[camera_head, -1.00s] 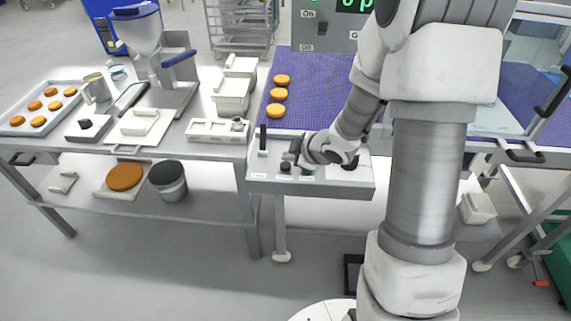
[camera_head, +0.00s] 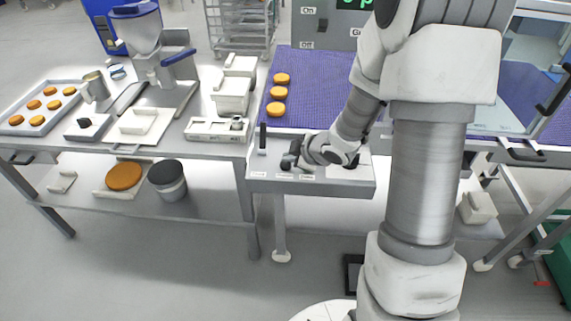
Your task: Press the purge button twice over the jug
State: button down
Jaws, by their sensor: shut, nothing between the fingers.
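A metal jug (camera_head: 96,87) stands on the left table, just left of the hopper machine (camera_head: 140,40). My gripper (camera_head: 288,162) is shut and empty, pointing left and down at the control panel (camera_head: 260,182) on the front of the belt table. Its tip is at or just above the panel's dark knobs; contact cannot be told. The tip and hand hide part of the panel's controls. Small labels line the panel edge but are too small to read, so I cannot tell which control is the purge button. My gripper is well to the right of the jug.
Several orange rounds lie on a tray (camera_head: 14,131) at far left, and three rounds (camera_head: 277,94) on the purple belt (camera_head: 310,70). White containers (camera_head: 232,97) stand between machine and belt. A black lever (camera_head: 263,136) rises left of my gripper.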

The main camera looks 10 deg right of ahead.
aim_at(289, 165)
jog(key=shift+f+b, duration=0.55)
dwell(0.7)
jog(key=shift+r, duration=0.1)
jog(key=shift+r+p, duration=0.9)
jog(key=shift+p, duration=0.05)
jog(key=shift+r, duration=0.1)
notch_tip(289, 165, up, 5)
jog(key=p, duration=0.4)
jog(key=shift+p, duration=0.35)
